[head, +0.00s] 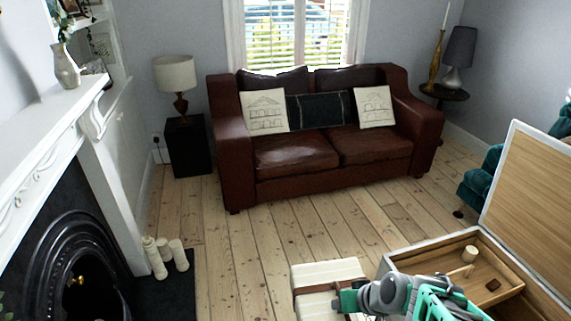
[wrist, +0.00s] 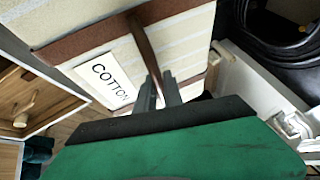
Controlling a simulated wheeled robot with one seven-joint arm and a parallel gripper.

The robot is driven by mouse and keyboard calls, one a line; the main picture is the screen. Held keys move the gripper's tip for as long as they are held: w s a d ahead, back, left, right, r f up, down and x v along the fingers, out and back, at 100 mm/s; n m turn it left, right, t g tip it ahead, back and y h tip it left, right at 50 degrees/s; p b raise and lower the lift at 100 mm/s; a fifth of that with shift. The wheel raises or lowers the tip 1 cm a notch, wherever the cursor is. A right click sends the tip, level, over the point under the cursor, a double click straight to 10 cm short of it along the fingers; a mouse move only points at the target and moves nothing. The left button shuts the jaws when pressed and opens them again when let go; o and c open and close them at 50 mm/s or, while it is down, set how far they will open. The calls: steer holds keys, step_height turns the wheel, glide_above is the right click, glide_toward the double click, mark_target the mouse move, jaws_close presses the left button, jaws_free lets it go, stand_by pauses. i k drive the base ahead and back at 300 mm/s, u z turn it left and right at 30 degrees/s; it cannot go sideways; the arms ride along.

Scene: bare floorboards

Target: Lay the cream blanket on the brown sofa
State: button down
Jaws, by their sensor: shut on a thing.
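The cream blanket (head: 325,272) is a folded block with a brown strap, at the bottom middle of the head view. It fills the upper middle of the wrist view (wrist: 190,45), where a white label reads "COTTON". My gripper (head: 347,299) is at the blanket's near right side. In the wrist view its fingers (wrist: 160,92) are closed on the brown strap. The brown sofa (head: 290,155) stands against the far wall under the window, well beyond the blanket. I cannot tell how high the blanket is above the floor.
Two pale cushions (head: 264,112) and a dark one (head: 320,110) stand along the sofa back; the seat front is bare. An open wooden chest (head: 425,257) is at right. A fireplace (head: 85,200) with candles (head: 155,256) is at left. Floorboards (head: 310,222) between are clear.

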mark_target(287, 148)
steer(key=z, duration=0.1)
steer(key=i, duration=1.7)
steer(key=u, duration=0.3)
steer(key=i, duration=1.6)
steer(key=u, duration=0.6)
steer(key=i, duration=1.2)
steer(key=u, duration=0.25)
